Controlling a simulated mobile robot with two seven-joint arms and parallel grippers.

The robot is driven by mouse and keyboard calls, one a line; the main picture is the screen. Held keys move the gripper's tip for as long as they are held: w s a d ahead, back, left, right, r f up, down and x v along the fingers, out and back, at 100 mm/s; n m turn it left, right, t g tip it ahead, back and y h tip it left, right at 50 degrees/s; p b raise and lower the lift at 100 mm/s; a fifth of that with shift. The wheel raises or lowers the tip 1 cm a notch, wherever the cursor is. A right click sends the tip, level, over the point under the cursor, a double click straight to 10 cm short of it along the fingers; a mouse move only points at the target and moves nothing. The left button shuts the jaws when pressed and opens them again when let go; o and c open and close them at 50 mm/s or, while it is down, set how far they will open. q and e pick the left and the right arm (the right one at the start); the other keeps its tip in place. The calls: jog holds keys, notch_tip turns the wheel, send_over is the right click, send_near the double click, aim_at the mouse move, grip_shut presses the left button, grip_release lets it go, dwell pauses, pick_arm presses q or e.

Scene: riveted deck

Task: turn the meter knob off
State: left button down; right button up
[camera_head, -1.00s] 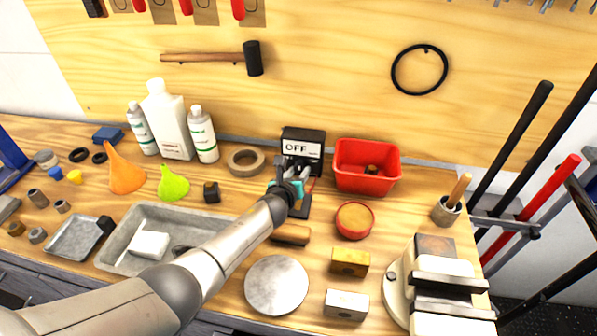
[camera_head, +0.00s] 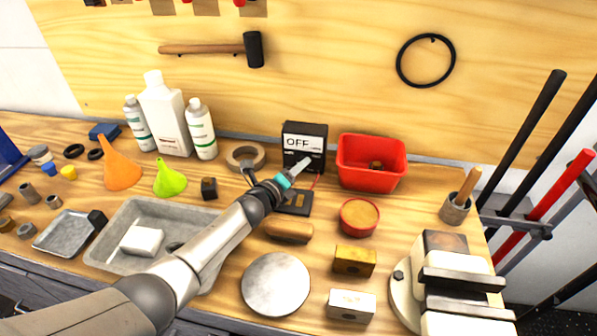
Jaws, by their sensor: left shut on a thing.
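The meter (camera_head: 318,131) is a black box at the back of the bench, with a white display reading OFF. A black base with a small light plate (camera_head: 292,203) lies in front of it, partly behind my wrist. My left gripper (camera_head: 306,162) comes from the lower left, past a teal band on my wrist, and its tips are at the lower front of the meter. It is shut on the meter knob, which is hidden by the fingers. My right gripper is not in view.
A red bin (camera_head: 370,184) stands close right of the meter, and a tape roll (camera_head: 246,157) lies to its left. A red round tin (camera_head: 359,217), a wooden-handled tool (camera_head: 289,231) and a round metal plate (camera_head: 275,284) lie in front. A vise (camera_head: 450,285) stands at the right.

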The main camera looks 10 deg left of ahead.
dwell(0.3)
pick_arm(q)
jog(key=shift+c, duration=2.2)
grip_release()
jog(key=shift+s+a+r+p, duration=0.15)
jog(key=shift+s+a+p, duration=0.15)
jog(key=shift+s, duration=0.3)
jog(key=p+v, duration=0.3)
jog(key=v, duration=0.9)
jog(key=shift+s, duration=0.3)
jog(key=shift+s+a, duration=0.25)
jog(key=shift+s, duration=0.35)
